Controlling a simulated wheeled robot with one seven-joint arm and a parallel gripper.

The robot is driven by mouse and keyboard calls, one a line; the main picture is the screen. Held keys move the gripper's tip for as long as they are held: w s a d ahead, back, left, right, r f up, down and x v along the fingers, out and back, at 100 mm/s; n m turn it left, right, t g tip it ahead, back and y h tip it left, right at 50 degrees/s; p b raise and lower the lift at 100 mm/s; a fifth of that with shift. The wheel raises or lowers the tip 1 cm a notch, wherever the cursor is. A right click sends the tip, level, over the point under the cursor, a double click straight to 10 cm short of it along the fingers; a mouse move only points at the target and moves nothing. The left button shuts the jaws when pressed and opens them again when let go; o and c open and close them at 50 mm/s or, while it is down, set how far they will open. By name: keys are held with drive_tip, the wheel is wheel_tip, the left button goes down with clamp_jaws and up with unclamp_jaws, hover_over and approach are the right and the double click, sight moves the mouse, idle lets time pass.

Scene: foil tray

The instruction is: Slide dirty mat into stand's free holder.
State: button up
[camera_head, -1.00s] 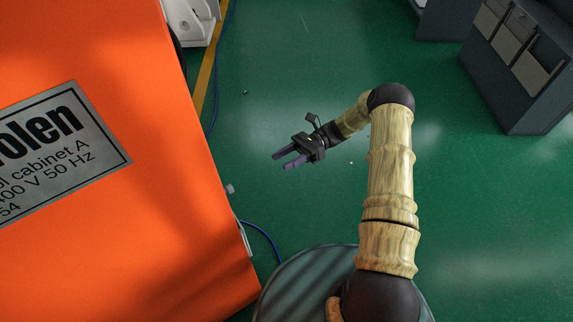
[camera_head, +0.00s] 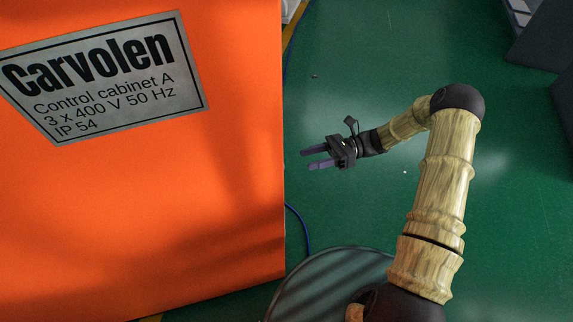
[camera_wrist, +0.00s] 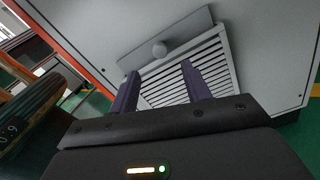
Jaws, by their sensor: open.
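My gripper (camera_head: 304,159) is open and empty in the head view, held above the green floor just right of an orange cabinet. In the wrist view its two purple fingers (camera_wrist: 160,84) stand apart with nothing between them. Beyond them is a grey panel with a slatted vent. I see no dirty mat, stand or free holder in either view.
The orange control cabinet (camera_head: 140,215) fills the left of the head view, close to my gripper. A blue cable (camera_head: 300,228) runs on the floor beside it. Dark furniture (camera_head: 540,40) stands at the top right. The green floor (camera_head: 520,200) at the right is clear.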

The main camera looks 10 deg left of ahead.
drive_tip(key=b+x, duration=0.1)
drive_tip(key=x, duration=0.7)
drive_tip(key=shift+a+b, duration=0.2)
drive_tip(key=shift+b, duration=0.1)
clamp_jaws()
wheel_tip(320, 180, up, 6)
drive_tip(key=p, duration=0.5)
drive_tip(key=shift+p, duration=0.35)
idle(0.5)
idle(0.4)
wheel_tip(320, 180, up, 19)
drive_tip(key=p, duration=1.7)
drive_tip(key=shift+p, duration=0.35)
idle(0.5)
